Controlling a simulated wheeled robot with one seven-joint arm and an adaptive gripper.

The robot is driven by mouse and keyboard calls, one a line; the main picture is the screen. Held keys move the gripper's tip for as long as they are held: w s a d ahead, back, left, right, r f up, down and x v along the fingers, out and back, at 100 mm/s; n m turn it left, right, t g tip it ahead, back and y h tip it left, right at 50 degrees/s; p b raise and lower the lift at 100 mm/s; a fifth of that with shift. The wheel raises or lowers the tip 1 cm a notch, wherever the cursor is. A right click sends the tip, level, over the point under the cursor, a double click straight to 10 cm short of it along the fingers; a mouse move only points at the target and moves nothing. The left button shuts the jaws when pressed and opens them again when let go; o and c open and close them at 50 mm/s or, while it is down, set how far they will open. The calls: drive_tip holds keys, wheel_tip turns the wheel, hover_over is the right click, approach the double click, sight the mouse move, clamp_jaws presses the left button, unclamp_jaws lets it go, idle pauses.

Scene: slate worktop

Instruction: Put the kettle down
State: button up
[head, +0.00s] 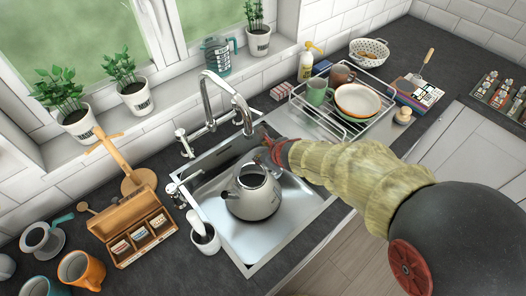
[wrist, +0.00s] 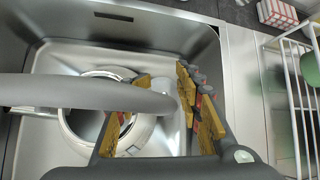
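The steel kettle (head: 254,196) stands upright in the sink, its round dark opening facing up. In the wrist view the kettle (wrist: 150,135) lies beyond the fingers, partly covered by them and by a grey bar. My gripper (head: 268,152) is at the kettle's upper back right side, close to its rim. In the wrist view my gripper (wrist: 167,110) has its yellow-padded fingers apart, with nothing clearly clamped between them. Whether a finger touches the kettle is hidden.
The sink (head: 252,246) has bare floor around the kettle. The faucet (head: 216,88) arches just above my gripper; the grey bar (wrist: 90,92) crossing the wrist view seems to be its spout. A dish rack (head: 345,122) stands right, a wooden tea box (head: 125,216) left.

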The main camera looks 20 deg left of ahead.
drive_tip(key=shift+r, duration=0.1)
drive_tip(key=p+v, duration=0.4)
drive_tip(key=v, duration=0.8)
drive_tip(key=shift+p, duration=0.35)
drive_tip(key=shift+r, duration=0.1)
